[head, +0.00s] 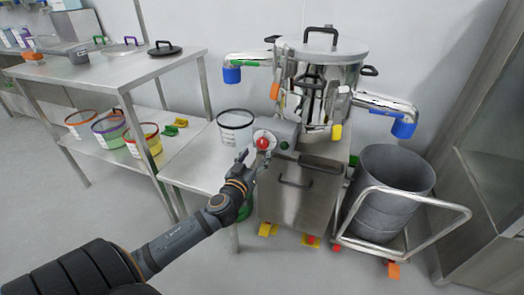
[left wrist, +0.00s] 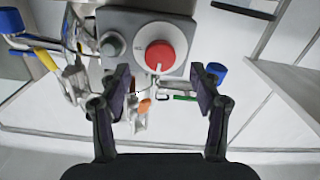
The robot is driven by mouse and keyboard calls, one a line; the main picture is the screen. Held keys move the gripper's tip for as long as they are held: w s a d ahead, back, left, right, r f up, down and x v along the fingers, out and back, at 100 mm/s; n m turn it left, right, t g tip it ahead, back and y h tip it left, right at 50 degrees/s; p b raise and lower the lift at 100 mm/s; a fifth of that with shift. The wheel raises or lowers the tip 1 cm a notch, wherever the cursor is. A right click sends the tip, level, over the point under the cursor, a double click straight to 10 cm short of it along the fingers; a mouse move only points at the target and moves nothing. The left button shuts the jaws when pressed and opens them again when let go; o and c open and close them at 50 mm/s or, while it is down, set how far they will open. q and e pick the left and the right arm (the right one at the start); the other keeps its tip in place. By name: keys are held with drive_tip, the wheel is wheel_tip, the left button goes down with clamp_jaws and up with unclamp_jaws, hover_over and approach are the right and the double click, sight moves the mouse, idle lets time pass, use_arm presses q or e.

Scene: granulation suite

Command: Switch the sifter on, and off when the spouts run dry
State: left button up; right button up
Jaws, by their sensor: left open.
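The sifter (head: 320,85) is a steel drum with a lidded top. It stands on a steel cabinet. Its left spout (head: 238,60) and right spout (head: 385,102) end in blue pieces; I see no material falling from either. A red knob (head: 263,143) sits on a light round plate on the grey control box; it also shows in the left wrist view (left wrist: 159,54). My left gripper (head: 245,160) is open and empty in front of the box. In the left wrist view its fingertips (left wrist: 162,78) are apart, with the knob just beyond them; I cannot tell contact.
A clear black-rimmed tub (head: 236,127) stands on the low table left of the sifter. A grey drum (head: 385,195) stands on a white-railed trolley at right. A steel table (head: 110,68) with several colour-rimmed tubs on its shelf is at left.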

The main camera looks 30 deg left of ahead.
sight(262, 145)
use_arm(q)
drive_tip(key=x, duration=0.5)
drive_tip(key=shift+a, duration=0.1)
drive_tip(key=c, duration=1.2)
